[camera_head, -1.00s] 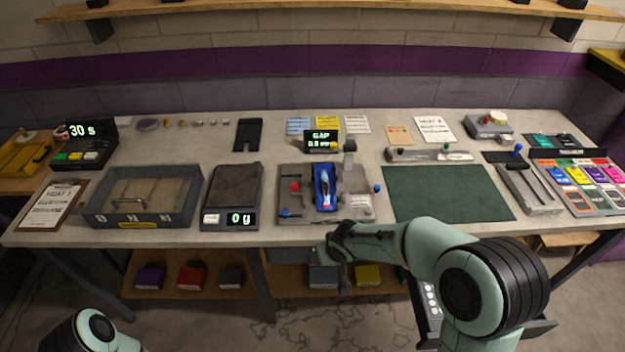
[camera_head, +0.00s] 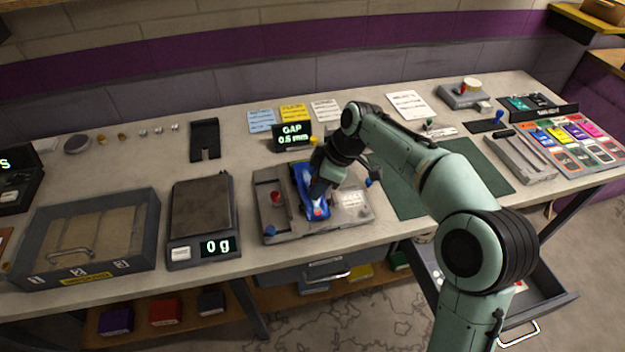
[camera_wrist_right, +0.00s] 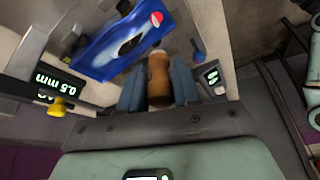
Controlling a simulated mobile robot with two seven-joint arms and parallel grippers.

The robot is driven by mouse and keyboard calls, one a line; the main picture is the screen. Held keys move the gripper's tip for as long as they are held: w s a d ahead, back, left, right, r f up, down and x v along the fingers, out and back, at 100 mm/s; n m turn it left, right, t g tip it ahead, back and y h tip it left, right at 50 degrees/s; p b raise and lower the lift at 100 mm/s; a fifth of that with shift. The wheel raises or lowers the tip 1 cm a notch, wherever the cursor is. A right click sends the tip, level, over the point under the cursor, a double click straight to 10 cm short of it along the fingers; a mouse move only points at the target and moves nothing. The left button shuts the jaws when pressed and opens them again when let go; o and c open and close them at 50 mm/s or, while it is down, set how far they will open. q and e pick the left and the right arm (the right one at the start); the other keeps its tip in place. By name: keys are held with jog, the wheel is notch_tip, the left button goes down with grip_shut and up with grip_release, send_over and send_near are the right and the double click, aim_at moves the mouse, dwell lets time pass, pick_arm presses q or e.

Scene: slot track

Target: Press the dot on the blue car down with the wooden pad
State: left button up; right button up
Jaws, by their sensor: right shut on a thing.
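The blue car (camera_head: 303,178) sits on the grey gap fixture (camera_head: 268,188) on the bench. It also shows in the right wrist view (camera_wrist_right: 105,55), with a red-and-white round mark (camera_wrist_right: 156,18) near one end. My right gripper (camera_head: 320,188) is over the car in the head view, partly covering it. In the right wrist view its two grey fingers (camera_wrist_right: 158,88) are shut on the brown wooden pad (camera_wrist_right: 159,72). The pad's tip appears near the car's side, apart from the round mark. Whether it touches the car cannot be told. My left gripper is out of view.
The gap display (camera_head: 292,134) behind the fixture reads 0.5 mm. A scale (camera_head: 200,215) reading 0 g stands left of the fixture, and a green mat (camera_head: 480,165) lies to the right. A drawer (camera_head: 535,300) stands open below the bench at right.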

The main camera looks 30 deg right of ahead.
aim_at(312, 212)
jog(key=shift+s+f+b, duration=0.2)
jog(key=shift+f+b, duration=0.15)
jog(key=shift+f, duration=0.15)
notch_tip(312, 212, down, 4)
jog(key=b, duration=0.2)
jog(key=shift+r+b, duration=0.2)
jog(key=shift+b, duration=0.15)
jog(key=shift+f+b, duration=0.55)
jog(key=shift+f, duration=0.1)
jog(key=shift+f, duration=0.2)
jog(key=shift+s+f, duration=0.1)
jog(key=shift+f, duration=0.3)
dwell(1.2)
jog(key=shift+r, duration=0.1)
notch_tip(312, 212, up, 2)
jog(key=shift+r+p, duration=0.1)
jog(key=shift+p, duration=0.75)
jog(key=shift+w+r+p, duration=0.2)
jog(key=shift+r+p, duration=1.65)
jog(key=shift+r, duration=0.75)
